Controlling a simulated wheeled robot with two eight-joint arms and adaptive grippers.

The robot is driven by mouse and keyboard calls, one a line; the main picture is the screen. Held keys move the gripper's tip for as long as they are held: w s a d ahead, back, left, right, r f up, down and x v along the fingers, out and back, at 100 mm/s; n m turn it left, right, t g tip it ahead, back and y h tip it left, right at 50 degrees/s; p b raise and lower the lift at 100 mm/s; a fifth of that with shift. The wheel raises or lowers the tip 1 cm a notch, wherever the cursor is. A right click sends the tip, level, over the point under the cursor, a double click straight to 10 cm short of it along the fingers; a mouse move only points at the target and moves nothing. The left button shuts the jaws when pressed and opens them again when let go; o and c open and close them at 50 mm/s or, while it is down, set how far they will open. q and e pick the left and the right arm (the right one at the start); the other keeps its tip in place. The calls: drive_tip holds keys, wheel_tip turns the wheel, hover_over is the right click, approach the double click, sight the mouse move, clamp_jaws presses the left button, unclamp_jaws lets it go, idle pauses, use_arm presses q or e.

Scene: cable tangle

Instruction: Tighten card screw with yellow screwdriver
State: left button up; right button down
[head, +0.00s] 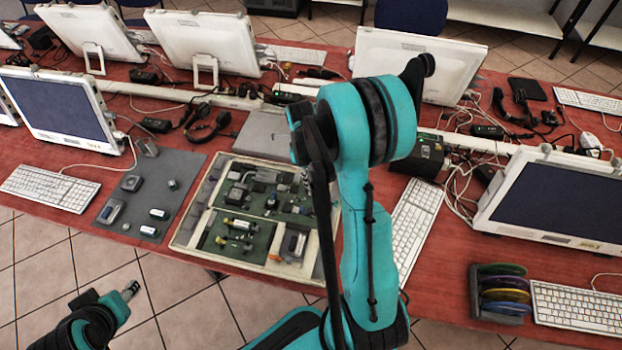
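A cream-rimmed open case (182,238) with green circuit boards and small parts lies on the red table, left of the middle. Small yellowish pieces (238,224) lie in its front part; I cannot tell whether one is the yellow screwdriver. The card screw is too small to make out. The end of my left arm, apparently its gripper (130,291), is at the lower left, off the table's front edge, with a grey tip; its fingers are not clear. My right arm rises across the middle and covers the case's right side. Its gripper does not show.
A grey mat (187,172) with several small parts lies left of the case. Keyboards (53,187), monitors (56,108), headsets and loose cables crowd the table. A rack of coloured discs (500,290) stands at the right front. A white keyboard (414,222) lies right of my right arm.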

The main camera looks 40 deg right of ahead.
drive_tip(key=shift+f+b, duration=0.5)
drive_tip(key=shift+b, duration=0.05)
idle(0.8)
drive_tip(key=m+b, duration=0.1)
drive_tip(key=m, duration=0.4)
drive_tip(key=shift+y, duration=0.3)
drive_tip(key=shift+m, duration=0.5)
drive_tip(key=m, duration=0.2)
drive_tip(key=shift+m, duration=0.3)
drive_tip(key=m, duration=0.3)
drive_tip(key=shift+y+b, duration=0.3)
drive_tip(key=shift+y, duration=0.1)
drive_tip(key=shift+r+p, duration=2.55)
drive_tip(key=shift+r, duration=1)
